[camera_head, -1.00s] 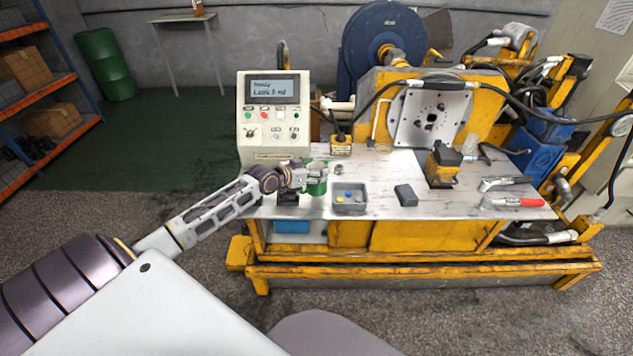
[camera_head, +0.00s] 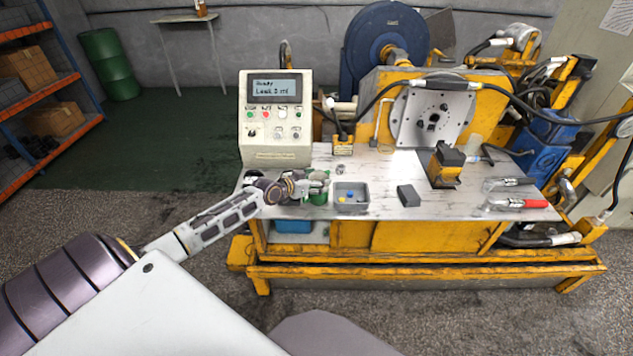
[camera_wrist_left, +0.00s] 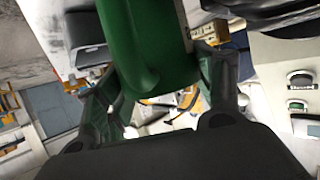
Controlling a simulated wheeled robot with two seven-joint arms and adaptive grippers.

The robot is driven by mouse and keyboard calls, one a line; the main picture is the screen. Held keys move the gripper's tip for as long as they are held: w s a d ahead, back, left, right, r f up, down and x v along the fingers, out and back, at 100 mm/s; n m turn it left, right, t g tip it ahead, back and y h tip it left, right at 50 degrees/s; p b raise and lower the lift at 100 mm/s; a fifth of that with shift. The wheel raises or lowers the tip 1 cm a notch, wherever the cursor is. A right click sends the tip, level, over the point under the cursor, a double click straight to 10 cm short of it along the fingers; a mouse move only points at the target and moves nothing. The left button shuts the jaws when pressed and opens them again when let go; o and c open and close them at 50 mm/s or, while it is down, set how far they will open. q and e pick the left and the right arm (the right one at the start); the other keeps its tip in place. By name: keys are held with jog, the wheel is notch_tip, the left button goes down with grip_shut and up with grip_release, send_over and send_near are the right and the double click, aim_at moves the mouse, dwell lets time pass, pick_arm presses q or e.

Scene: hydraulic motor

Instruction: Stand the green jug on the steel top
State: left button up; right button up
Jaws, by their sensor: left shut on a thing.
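The green jug (camera_head: 319,197) is at the left front part of the steel top (camera_head: 375,180), just left of a grey tray. My left gripper (camera_head: 314,187) comes in from the left and is shut on the jug. In the left wrist view the jug (camera_wrist_left: 150,45) fills the upper middle, between the two fingers of the gripper (camera_wrist_left: 165,100). I cannot tell whether the jug's base touches the steel top or hangs a little above it. My right gripper is not in view.
A grey tray (camera_head: 350,207) with small coloured pieces stands right of the jug. A control box (camera_head: 275,150) stands behind my gripper. Bare steel lies behind the tray.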

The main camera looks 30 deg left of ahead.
pick_arm(q)
jog(key=shift+r, duration=0.1)
jog(key=o, duration=1.4)
jog(key=shift+f, duration=0.2)
jog(key=o, duration=0.5)
jog(key=shift+c, duration=0.2)
jog(key=shift+r, duration=0.15)
